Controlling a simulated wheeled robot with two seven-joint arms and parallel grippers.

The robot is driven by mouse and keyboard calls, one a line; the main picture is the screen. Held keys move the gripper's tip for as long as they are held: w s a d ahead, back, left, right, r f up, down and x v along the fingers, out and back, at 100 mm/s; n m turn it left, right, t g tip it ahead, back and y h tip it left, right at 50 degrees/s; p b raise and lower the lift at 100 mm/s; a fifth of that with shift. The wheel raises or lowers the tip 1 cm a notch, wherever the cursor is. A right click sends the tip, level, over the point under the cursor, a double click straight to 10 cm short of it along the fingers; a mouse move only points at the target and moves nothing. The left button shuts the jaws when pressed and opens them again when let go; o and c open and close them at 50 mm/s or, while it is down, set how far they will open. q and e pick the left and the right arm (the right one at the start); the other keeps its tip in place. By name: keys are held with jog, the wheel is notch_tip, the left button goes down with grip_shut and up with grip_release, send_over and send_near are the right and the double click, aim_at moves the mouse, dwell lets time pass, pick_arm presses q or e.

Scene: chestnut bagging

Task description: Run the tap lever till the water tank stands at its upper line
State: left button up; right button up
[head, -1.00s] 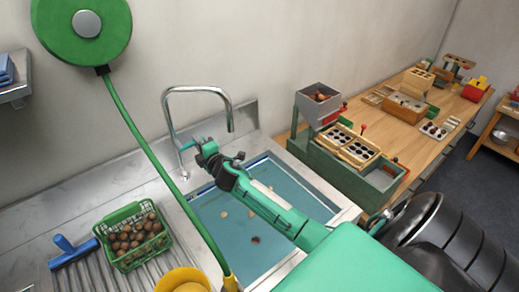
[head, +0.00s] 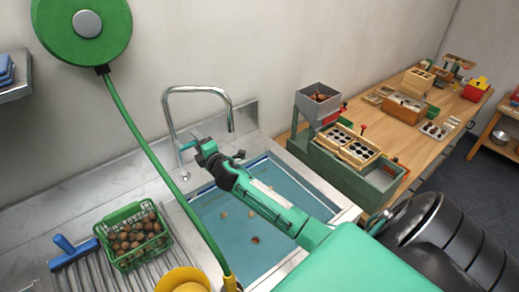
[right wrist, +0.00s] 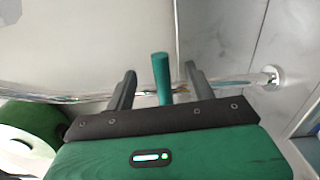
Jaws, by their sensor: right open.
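The steel tap (head: 198,90) arches over the left back of the water tank (head: 315,182), a sunken basin of blue water. A few brown chestnuts (head: 255,240) are in the water. I cannot make out the upper line or how the water stands to it. My right gripper (head: 203,147) reaches across the tank to the tap's foot. In the right wrist view its fingers (right wrist: 160,70) are open, one on each side of the green tap lever (right wrist: 161,82), with visible gaps. My left gripper is not in view.
A green basket of chestnuts (head: 108,228), a blue-handled tool (head: 65,246) and a yellow bowl (head: 178,275) are on the left. A green hose (head: 150,155) hangs from a round reel (head: 75,45) across the front. A grey-hoppered machine (head: 318,115) stands on the wooden bench at right.

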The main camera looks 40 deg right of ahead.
jog(key=s+p, duration=0.1)
jog(key=s, duration=0.8)
jog(key=shift+a+p, duration=0.25)
jog(key=shift+p, duration=0.1)
